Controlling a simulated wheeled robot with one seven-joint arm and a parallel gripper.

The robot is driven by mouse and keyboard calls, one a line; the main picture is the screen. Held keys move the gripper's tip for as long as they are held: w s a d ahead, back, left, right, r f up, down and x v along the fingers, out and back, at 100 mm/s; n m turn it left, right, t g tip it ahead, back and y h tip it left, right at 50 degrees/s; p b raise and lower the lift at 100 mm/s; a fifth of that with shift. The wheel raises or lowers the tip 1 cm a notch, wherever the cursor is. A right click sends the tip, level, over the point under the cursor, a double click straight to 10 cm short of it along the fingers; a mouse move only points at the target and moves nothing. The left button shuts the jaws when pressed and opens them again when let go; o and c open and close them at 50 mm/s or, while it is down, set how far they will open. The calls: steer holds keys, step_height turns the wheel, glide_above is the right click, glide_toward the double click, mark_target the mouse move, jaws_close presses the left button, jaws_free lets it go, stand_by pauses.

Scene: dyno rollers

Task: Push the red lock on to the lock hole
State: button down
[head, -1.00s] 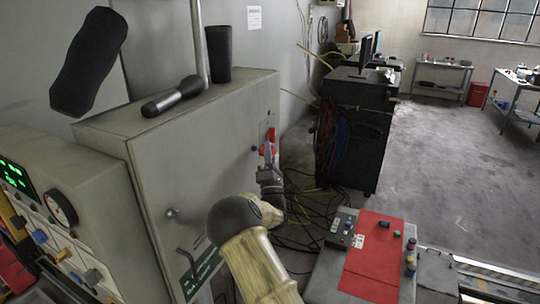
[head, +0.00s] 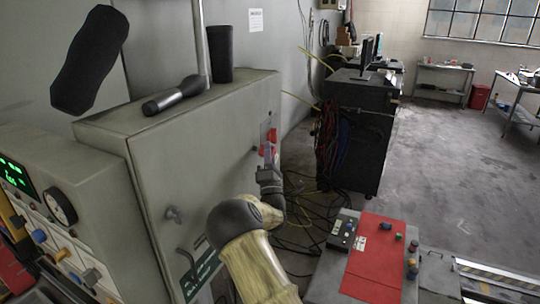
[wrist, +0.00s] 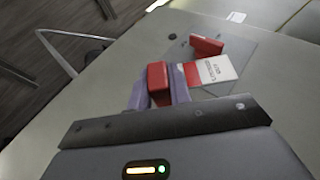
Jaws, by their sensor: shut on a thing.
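In the wrist view a red lock block (wrist: 158,82) sits between the two fingers of my gripper (wrist: 159,92), which is shut on it. Just beyond it, a second red part (wrist: 207,46) stands on a grey plate (wrist: 238,48) on the cabinet face, with a red and white tag (wrist: 212,70) beside it. In the head view my gripper (head: 268,160) is at the cabinet's right side, close to the red parts (head: 272,136) on the plate. I cannot make out the lock hole, nor tell whether the held lock touches the plate.
The grey cabinet (head: 200,140) carries a dark-handled tool (head: 175,97) on top. A panel with a red top (head: 375,260) stands at lower right. Loose cables lie on the floor behind my arm. A black rack (head: 358,130) stands farther back, with open floor to its right.

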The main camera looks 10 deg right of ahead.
steer(key=shift+w+a+b, duration=0.2)
steer(key=shift+a+b, duration=0.1)
stand_by(0.4)
steer(key=c, duration=1.2)
jaws_free()
steer(key=b+v, duration=0.6)
steer(key=v, duration=1.1)
steer(key=shift+s, duration=0.2)
steer(key=shift+d+f, duration=0.1)
